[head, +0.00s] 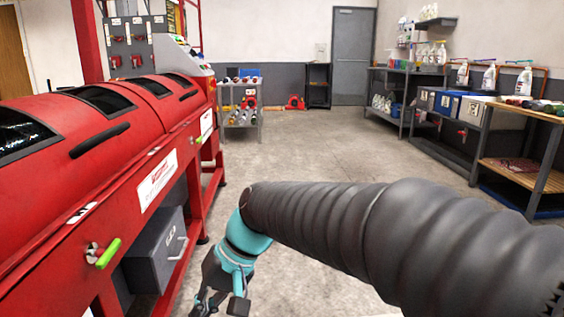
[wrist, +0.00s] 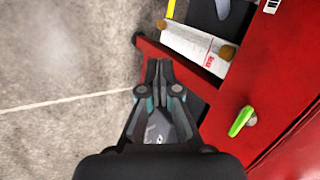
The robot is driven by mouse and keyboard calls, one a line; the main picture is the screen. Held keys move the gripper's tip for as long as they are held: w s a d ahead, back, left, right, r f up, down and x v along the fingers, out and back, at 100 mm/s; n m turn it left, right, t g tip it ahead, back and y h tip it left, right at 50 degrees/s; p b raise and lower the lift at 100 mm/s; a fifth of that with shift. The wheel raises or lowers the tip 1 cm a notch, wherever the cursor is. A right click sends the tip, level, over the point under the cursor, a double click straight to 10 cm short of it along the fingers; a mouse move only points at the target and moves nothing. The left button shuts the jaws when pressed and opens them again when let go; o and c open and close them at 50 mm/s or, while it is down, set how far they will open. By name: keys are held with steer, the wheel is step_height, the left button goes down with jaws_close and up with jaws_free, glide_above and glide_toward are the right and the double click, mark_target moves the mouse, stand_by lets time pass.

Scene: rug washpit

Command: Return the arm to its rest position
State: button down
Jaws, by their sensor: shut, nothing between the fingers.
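My arm reaches across the head view from the lower right, its dark ribbed sleeve ending in a teal wrist. My gripper (head: 207,304) hangs low at the bottom of the head view, pointing down, partly cut off by the frame edge. In the wrist view my gripper (wrist: 158,68) is shut, its fingertips together with nothing between them. It is beside the red machine (head: 150,120), which also shows in the wrist view (wrist: 285,110). I cannot tell the exact gap between them.
A green-tipped handle (head: 108,253) sticks out from the machine, near my gripper in the wrist view (wrist: 240,121). A grey box (head: 158,250) sits under the machine. A trolley (head: 241,118) stands behind. Benches (head: 500,165) line the right wall. The middle floor (head: 320,150) is clear.

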steer(key=d+m+t+h+p, duration=0.2)
steer(key=d+t+h+p, duration=0.3)
steer(key=d, duration=1.7)
steer(key=s+d+r+m+t+p, duration=0.1)
steer(key=s+d+r, duration=0.2)
steer(key=d, duration=0.2)
steer(key=s+d+r+m+t+h+p, duration=0.1)
steer(key=s+d+r+t, duration=0.1)
steer(key=d, duration=0.4)
steer(key=shift+s+r+m, duration=0.3)
steer(key=shift+s+r, duration=0.15)
